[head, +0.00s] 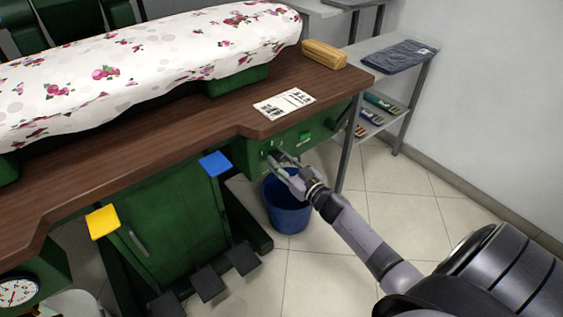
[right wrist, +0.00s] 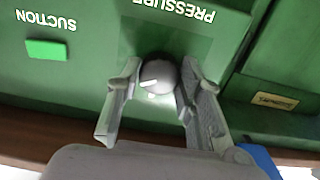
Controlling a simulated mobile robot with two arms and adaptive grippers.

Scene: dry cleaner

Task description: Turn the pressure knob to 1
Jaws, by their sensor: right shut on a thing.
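The pressure knob (right wrist: 158,74) is a round grey knob with a white pointer mark, set on the green panel under the upside-down PRESSURE label (right wrist: 174,8). My right gripper (right wrist: 160,82) has one finger on each side of the knob and is shut on it. In the head view my right gripper (head: 282,164) reaches the green control box (head: 262,150) under the table's front edge; the knob is hard to make out there. No number is readable around the knob. My left gripper is not in view.
A green SUCTION button (right wrist: 47,50) sits on the same panel. A blue bucket (head: 288,212) stands on the floor below my right gripper. A paper sheet (head: 284,103) lies on the brown tabletop (head: 130,150). Blue (head: 215,164) and yellow (head: 103,222) paddles stick out in front.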

